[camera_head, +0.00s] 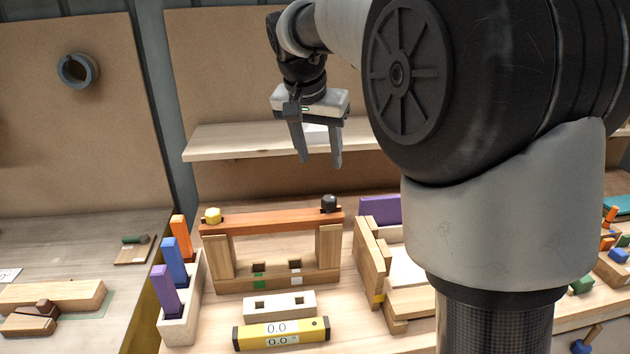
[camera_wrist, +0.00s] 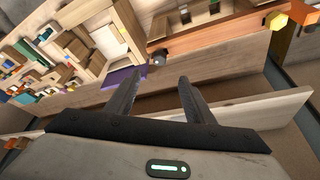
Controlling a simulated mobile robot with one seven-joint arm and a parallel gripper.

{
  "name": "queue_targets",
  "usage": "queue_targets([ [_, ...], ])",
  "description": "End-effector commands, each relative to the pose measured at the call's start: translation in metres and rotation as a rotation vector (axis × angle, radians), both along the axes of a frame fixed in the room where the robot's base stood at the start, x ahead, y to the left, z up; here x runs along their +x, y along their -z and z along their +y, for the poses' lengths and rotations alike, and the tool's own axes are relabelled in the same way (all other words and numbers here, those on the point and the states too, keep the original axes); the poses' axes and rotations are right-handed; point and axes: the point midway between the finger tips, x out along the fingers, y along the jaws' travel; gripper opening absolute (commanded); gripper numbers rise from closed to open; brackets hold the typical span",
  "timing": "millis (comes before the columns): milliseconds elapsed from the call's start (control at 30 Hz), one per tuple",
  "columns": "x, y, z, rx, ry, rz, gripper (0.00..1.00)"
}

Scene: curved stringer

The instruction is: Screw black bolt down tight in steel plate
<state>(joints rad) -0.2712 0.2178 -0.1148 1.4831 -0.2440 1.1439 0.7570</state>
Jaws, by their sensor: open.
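A black bolt (camera_head: 329,203) stands at the right end of a reddish-brown beam (camera_head: 270,222) on a wooden frame. It also shows in the wrist view (camera_wrist: 159,57), just beyond my fingertips. Its shaft is not clearly visible, so I cannot tell how deep it sits. I cannot pick out a steel plate; any plate under the bolt is too small to make out. My gripper (camera_head: 320,160) is open and empty, pointing down above the right end of the beam, apart from the bolt. Its two fingers (camera_wrist: 158,82) are spread in the wrist view.
A yellow bolt (camera_head: 212,215) stands at the beam's left end. A wooden shelf (camera_head: 225,142) runs behind my gripper. A holder (camera_head: 182,318) with orange, blue and purple blocks, a pale two-hole block (camera_head: 280,304) and a yellow level (camera_head: 300,332) surround the frame.

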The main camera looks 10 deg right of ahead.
Motion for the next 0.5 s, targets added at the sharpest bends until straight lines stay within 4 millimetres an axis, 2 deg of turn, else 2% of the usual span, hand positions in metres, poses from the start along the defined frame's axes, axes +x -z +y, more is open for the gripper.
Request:
queue_targets([
  [500,0.032,0.095,-0.02,0.0,-0.001,0.005,0.48],
])
